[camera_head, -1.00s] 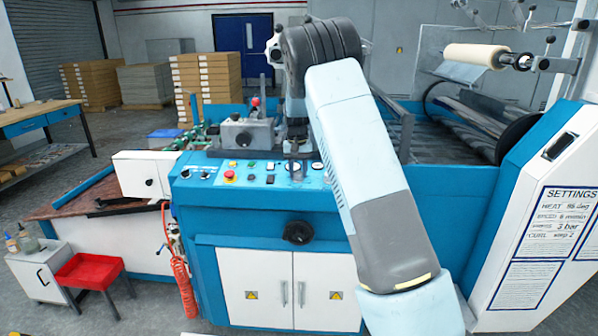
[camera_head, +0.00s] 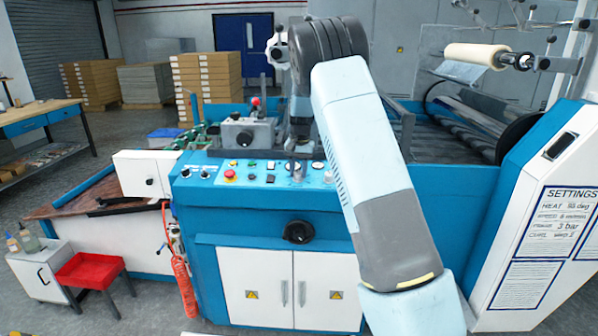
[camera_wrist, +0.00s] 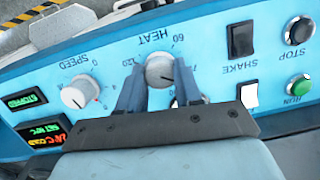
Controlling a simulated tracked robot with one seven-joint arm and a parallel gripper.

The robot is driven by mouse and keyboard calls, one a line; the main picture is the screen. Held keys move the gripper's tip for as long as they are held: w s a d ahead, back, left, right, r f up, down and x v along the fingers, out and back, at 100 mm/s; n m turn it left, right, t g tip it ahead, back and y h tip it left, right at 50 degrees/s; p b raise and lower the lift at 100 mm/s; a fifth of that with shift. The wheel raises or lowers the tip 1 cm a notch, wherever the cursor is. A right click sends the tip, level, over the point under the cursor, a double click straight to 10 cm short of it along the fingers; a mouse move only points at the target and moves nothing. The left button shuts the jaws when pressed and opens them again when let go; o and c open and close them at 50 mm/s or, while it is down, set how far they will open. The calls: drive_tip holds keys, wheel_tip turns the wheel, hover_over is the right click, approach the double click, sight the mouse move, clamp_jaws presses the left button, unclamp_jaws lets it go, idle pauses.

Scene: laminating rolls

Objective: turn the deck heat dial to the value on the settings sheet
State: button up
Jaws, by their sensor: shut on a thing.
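The heat dial (camera_wrist: 159,71) is a pale round knob on the blue control panel, under the label HEAT, which appears upside down in the wrist view. The figures 60 and 120 show beside it. My gripper (camera_wrist: 158,82) is shut on the dial, one finger on each side. The dial's pointer is not clear. The settings sheet (camera_head: 562,228) is on the white slanted housing at right. Its HEAT line seems to start with 9; the second digit is blurred.
A speed dial (camera_wrist: 76,96) is left of the heat dial in the wrist view. A black shake switch (camera_wrist: 241,40), a green run button (camera_wrist: 298,90) and a stop button (camera_wrist: 299,31) are to its right. A red button (camera_head: 229,176) stands on the panel's left.

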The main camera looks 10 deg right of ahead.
drive_tip(key=m, duration=0.3)
drive_tip(key=shift+m+y, duration=0.3)
drive_tip(key=m+t, duration=0.1)
drive_tip(key=m, duration=0.2)
drive_tip(key=shift+s+d+m, duration=0.1)
drive_tip(key=shift+m, duration=0.2)
drive_tip(key=m+t, duration=0.1)
drive_tip(key=m, duration=0.4)
drive_tip(key=shift+s+m+y, duration=0.1)
drive_tip(key=shift+m+y, duration=0.2)
drive_tip(key=shift+m, duration=0.4)
drive_tip(key=o, duration=1)
drive_tip(key=shift+o, duration=0.2)
